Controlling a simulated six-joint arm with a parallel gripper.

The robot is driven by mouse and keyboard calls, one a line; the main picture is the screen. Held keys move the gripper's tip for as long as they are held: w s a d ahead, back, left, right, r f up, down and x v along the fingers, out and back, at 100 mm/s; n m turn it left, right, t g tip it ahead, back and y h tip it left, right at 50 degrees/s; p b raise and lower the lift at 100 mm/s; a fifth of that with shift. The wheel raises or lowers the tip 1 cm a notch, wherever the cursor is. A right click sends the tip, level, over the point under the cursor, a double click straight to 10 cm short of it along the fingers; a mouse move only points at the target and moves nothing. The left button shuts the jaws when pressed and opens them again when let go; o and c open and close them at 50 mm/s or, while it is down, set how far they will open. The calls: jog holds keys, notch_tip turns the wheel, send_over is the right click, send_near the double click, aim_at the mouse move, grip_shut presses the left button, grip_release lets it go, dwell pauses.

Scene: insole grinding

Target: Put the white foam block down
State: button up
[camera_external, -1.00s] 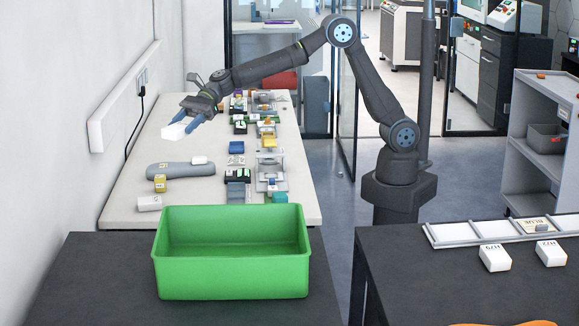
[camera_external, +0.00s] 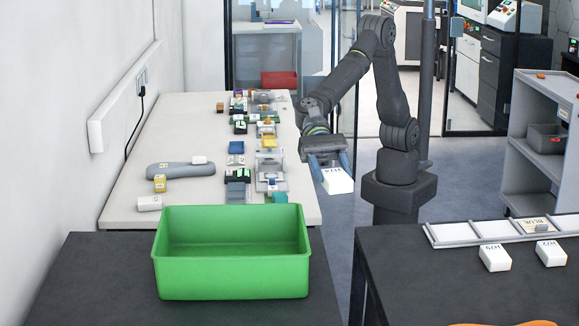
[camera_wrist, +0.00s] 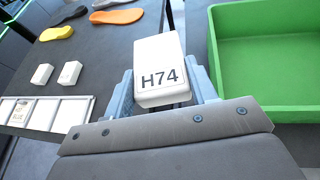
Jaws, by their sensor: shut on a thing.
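The white foam block (camera_external: 337,180), marked H74 in the wrist view (camera_wrist: 160,68), is held between the blue fingers of my gripper (camera_external: 329,164). My gripper is shut on it and points downward in the external view. The block hangs in the air over the gap between the white table and the dark table at the right, touching no surface. In the wrist view, the fingers (camera_wrist: 165,95) grip the block on both sides.
A green bin (camera_external: 232,285) stands on the near dark table. The right dark table (camera_external: 440,285) bears two white blocks (camera_external: 495,258) (camera_external: 550,253) and a pale slotted tray (camera_external: 445,236). The white table (camera_external: 135,190) holds many small parts. Insoles (camera_wrist: 118,16) show in the wrist view.

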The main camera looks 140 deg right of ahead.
jog(key=s+a+n+g+y, duration=0.15)
jog(key=s+a, duration=0.45)
jog(key=a, duration=0.6)
send_over(430, 264)
jog(key=shift+n+g, duration=0.45)
notch_tip(430, 264, down, 12)
jog(key=shift+d+r, duration=0.15)
jog(key=shift+a, duration=0.25)
jog(key=shift+f, duration=2.1)
jog(key=shift+f, duration=0.1)
jog(key=o, duration=0.9)
jog(key=shift+o, duration=0.2)
